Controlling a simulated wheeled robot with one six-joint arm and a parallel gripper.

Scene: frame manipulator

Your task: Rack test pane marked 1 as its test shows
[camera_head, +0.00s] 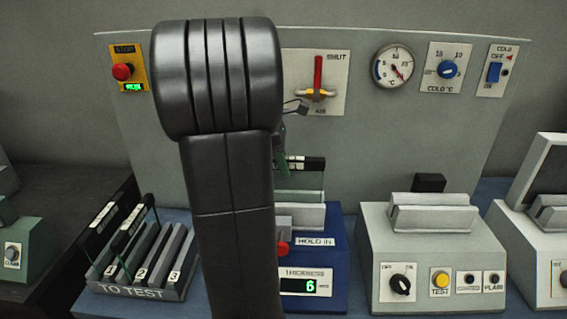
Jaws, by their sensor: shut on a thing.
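A clear pane with a black top strip and white marks (308,164) stands upright at the blue thickness tester (335,262), partly hidden by my arm. Its number cannot be read. My gripper (283,160) shows only in part behind my arm, at the left end of this strip, and is shut on the pane. The tester's green display (304,286) reads 6. Its red knob (283,249) is beside the HOLD IN label.
A white tester (385,270) with a dark knob, a yellow TEST button (440,282) and two small lamps stands at right. Another light machine (530,240) is at the far right. The back panel (420,140) carries STOP, AIR, a gauge and COLD controls. My arm blocks the middle-left.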

